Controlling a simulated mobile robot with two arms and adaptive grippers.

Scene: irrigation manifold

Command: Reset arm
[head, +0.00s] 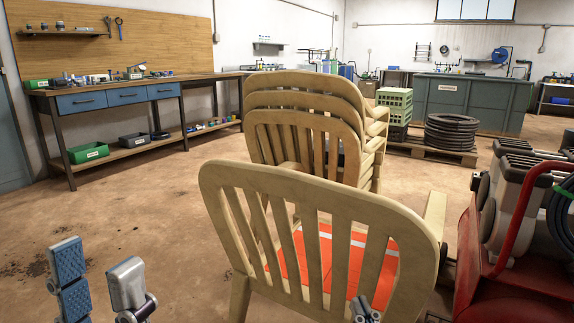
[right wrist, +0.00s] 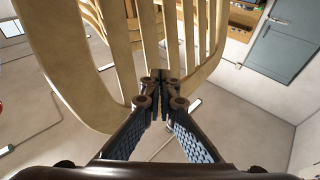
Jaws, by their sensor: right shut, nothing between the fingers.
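My left gripper (head: 97,270) is at the lower left of the head view. Its two fingers stand apart over bare floor, with nothing between them. My right gripper (head: 363,308) shows only as a small tip at the bottom edge, by the slats of the nearest beige chair (head: 318,180). In the right wrist view my right gripper (right wrist: 160,80) has its fingertips together and holds nothing. The chair's slatted back (right wrist: 75,65) fills much of that view, close to the fingertips. I cannot tell whether they touch it.
An orange-red panel with a white stripe (head: 338,270) shows through the slats. Stacked chairs (head: 300,110) stand behind. A red cart (head: 500,270) with grey equipment is close on the right. A workbench (head: 130,93) lines the left wall. Floor (head: 140,215) at left is open.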

